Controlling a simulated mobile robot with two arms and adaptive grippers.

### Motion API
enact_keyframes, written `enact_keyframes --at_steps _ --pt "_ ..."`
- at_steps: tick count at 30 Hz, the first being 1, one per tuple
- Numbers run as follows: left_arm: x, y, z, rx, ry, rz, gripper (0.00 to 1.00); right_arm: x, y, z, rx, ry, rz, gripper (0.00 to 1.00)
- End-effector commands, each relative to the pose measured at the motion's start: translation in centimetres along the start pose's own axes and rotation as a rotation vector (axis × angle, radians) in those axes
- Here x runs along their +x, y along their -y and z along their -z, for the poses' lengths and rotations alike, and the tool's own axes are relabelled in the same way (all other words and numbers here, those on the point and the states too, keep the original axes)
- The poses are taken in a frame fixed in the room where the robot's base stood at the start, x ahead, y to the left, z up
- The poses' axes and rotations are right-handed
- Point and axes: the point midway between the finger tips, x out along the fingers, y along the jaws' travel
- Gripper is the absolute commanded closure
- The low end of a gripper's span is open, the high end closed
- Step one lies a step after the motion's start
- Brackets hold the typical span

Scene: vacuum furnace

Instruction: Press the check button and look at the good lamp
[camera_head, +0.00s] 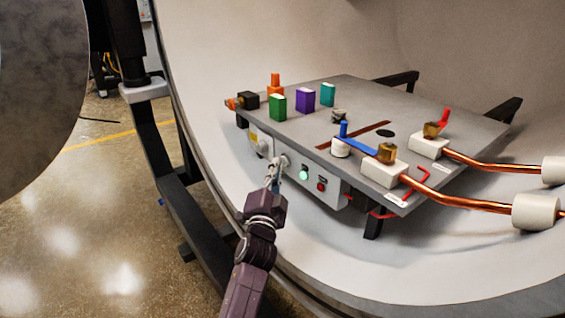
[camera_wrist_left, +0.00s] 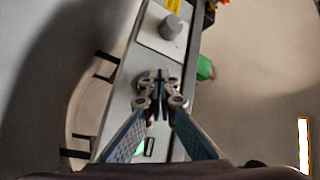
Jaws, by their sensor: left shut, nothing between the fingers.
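The control panel (camera_head: 325,191) is on the front side of the grey table. A green lamp (camera_head: 303,175) on it glows bright; a red lamp (camera_head: 321,186) to its right looks dull. Part of the green glow (camera_wrist_left: 138,150) shows in the left wrist view beside my finger. My left gripper (camera_head: 282,162) is shut and empty, with its fingertips at the panel just left of the green lamp. In the left wrist view the fingertips (camera_wrist_left: 160,78) cover the spot on the panel, so the check button is hidden and I cannot tell contact. My right gripper is out of view.
A grey knob (camera_wrist_left: 172,27) sits on the panel beyond my fingertips. On the tabletop (camera_head: 349,95) stand green (camera_head: 278,106), purple (camera_head: 305,100) and teal (camera_head: 328,94) blocks and a blue-handled valve (camera_head: 358,143). Copper pipes (camera_head: 445,195) run right. The curved chamber wall surrounds the table.

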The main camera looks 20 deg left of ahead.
Motion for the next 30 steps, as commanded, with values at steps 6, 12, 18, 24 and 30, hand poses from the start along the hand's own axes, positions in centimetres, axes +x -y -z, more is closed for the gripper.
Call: enact_keyframes --at_steps 6,12,18,24,30 --pt "-0.3 0.3 -0.1 0.000 -0.002 0.000 1.00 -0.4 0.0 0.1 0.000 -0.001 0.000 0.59" --pt "-1.0 0.8 -0.6 0.001 -0.001 0.000 1.00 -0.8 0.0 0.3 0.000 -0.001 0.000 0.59" --pt "-1.1 0.8 -0.7 0.000 -0.001 0.000 1.00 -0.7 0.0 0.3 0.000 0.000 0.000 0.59" --pt "-1.2 0.9 -0.8 0.000 -0.001 0.000 1.00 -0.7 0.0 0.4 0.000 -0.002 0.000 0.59" --pt "-1.9 1.5 -1.3 0.001 0.000 0.000 1.00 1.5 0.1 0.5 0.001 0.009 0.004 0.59"
